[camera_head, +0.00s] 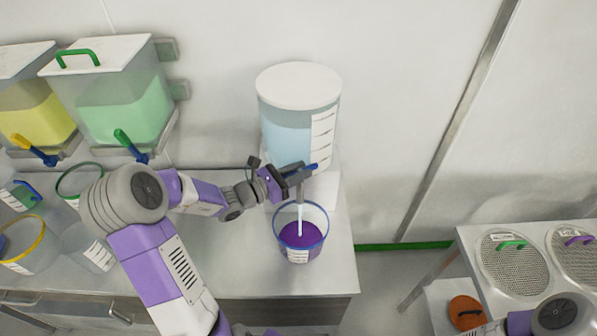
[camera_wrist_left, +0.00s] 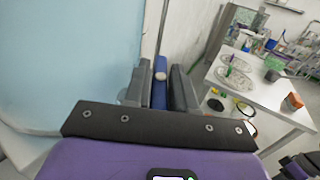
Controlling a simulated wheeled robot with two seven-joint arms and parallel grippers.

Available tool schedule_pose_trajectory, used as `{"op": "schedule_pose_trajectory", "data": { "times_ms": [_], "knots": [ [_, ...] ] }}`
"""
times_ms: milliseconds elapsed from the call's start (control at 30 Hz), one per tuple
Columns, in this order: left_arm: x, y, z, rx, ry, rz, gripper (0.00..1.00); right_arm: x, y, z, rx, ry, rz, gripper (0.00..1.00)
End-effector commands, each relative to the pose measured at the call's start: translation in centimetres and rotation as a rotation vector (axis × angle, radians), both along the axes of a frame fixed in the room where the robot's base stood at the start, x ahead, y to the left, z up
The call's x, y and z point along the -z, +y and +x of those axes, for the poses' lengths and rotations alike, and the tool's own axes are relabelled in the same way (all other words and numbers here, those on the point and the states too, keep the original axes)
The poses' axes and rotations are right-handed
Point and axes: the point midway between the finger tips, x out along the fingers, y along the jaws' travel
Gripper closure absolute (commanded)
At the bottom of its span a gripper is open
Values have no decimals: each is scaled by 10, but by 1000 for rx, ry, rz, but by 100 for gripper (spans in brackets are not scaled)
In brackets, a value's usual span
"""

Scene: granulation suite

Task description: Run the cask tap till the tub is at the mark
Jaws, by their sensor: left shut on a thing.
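The cask (camera_head: 285,135) is a clear cylinder with a white lid and pale blue liquid, standing at the back of the bench. It fills the left of the left wrist view (camera_wrist_left: 60,70). My left gripper (camera_head: 301,172) is shut on the blue tap handle (camera_wrist_left: 159,88) at the cask's lower front. A pale stream runs down from the tap into the tub (camera_head: 318,220). The tub is clear with a blue rim, a white label and purple liquid in its lower part. The mark cannot be made out. My right gripper is not in view; part of my right arm shows at lower right.
Tanks with yellow (camera_head: 48,112) and green (camera_head: 125,110) liquid stand at the left with their own taps. Several clear tubs, one yellow-rimmed (camera_head: 22,262), stand below them. A table with round mesh sieves (camera_head: 512,268) is at the right. Open floor lies between bench and table.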

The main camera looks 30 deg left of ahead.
Motion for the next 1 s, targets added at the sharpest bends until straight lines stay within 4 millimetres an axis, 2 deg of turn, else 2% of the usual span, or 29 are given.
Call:
{"op": "schedule_pose_trajectory", "data": {
  "times_ms": [600, 633, 733, 767, 1000],
  "knots": [
    [0, 0, 0, -52, 0, -1, 100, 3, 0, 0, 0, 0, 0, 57],
    [0, -1, 0, -51, 0, -1, 72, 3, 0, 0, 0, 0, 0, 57],
    [0, -1, 0, -51, 0, -1, 57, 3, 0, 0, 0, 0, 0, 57],
    [0, -1, 0, -51, 0, -1, 54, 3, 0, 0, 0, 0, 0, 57],
    [0, 0, 0, -51, 0, -1, 54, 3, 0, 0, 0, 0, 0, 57]
  ]
}}
